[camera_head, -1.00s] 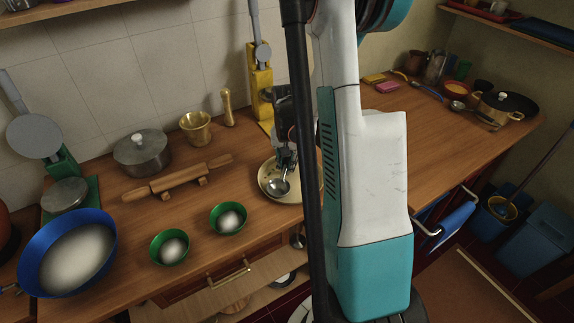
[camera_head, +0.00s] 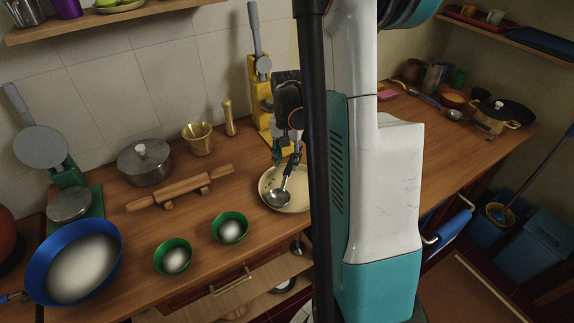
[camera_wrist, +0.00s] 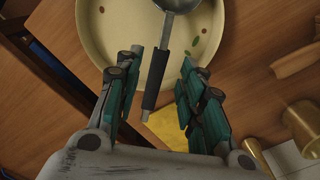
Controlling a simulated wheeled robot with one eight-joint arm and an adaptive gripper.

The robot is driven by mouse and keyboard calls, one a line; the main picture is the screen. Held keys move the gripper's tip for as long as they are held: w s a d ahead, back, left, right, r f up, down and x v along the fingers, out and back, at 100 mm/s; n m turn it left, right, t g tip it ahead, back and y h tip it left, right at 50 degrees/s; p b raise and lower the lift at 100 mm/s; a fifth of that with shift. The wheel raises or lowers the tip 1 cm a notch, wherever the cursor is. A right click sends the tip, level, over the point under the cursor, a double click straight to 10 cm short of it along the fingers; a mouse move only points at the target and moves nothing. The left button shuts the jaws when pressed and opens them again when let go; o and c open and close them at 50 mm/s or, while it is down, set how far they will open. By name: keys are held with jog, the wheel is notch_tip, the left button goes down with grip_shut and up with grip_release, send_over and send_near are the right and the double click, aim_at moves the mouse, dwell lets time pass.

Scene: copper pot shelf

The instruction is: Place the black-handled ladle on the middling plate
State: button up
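The ladle (camera_head: 278,199) has a metal bowl and a black handle (camera_wrist: 157,78). Its bowl rests in a round cream plate (camera_head: 300,204). In the wrist view the plate (camera_wrist: 95,42) fills the top, and the ladle handle crosses its rim toward me. My gripper (camera_head: 288,158) is above the plate's back side. In the wrist view my gripper's teal fingers (camera_wrist: 158,82) are spread wide, with the handle between them and gaps on both sides. Part of the plate's right side is hidden behind my arm in the head view.
A yellow press (camera_head: 262,100) stands behind the plate. A rolling pin (camera_head: 182,187), a green bowl (camera_head: 230,227) and a brass mortar (camera_head: 198,138) are to the left. A lidded pot (camera_head: 145,162) stands further left. Bare counter lies to the right, beyond my arm.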

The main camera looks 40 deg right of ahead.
aim_at(287, 172)
jog(key=shift+r+p, duration=0.5)
jog(key=shift+r, duration=1.7)
